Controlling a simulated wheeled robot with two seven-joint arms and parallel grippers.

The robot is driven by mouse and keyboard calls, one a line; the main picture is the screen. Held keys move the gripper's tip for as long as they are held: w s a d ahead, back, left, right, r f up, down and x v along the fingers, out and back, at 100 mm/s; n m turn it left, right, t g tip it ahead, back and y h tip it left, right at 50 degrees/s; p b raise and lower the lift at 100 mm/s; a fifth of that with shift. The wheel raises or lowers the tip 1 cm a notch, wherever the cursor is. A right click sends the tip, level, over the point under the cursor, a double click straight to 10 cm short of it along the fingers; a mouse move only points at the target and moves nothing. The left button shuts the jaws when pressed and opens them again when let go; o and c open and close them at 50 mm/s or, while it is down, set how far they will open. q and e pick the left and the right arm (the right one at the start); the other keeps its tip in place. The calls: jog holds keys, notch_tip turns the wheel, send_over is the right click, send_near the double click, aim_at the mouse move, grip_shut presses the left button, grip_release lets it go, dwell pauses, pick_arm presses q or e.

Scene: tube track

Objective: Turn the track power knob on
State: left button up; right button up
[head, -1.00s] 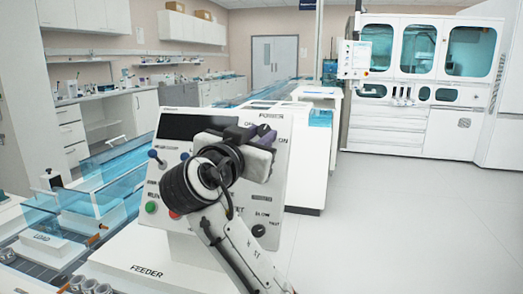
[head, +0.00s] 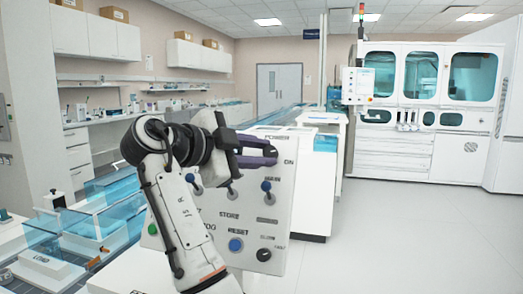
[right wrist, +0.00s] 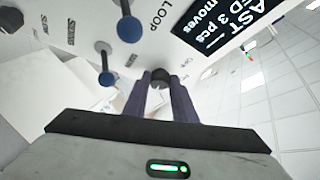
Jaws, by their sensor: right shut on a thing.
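The white sloped control panel (head: 262,225) stands in front of me in the head view, with POWER and ON labels at its upper right. My right gripper (head: 266,153) is at that corner, just below the POWER label. In the right wrist view its two purple fingers (right wrist: 160,100) are closed around a dark round knob (right wrist: 158,76) on the panel face. The gripper hides this knob in the head view, and its pointer angle cannot be told. My left gripper is not in view.
Blue-tipped levers (head: 266,186) sit below the gripper; two show close by in the right wrist view (right wrist: 129,30). A blue button (head: 235,245) and a black knob (head: 264,255) are lower on the panel. A blue-covered track (head: 105,215) runs at left. Open floor (head: 400,220) lies right.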

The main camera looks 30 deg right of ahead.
jog(key=shift+w+r+m+g+y+p, duration=0.1)
jog(key=shift+r+m+g+y+p, duration=0.2)
jog(key=shift+m+p, duration=0.5)
jog(key=shift+f+m, duration=0.1)
jog(key=shift+m, duration=0.6)
jog(key=shift+g, duration=0.3)
jog(key=o, duration=1)
jog(key=shift+o, duration=0.2)
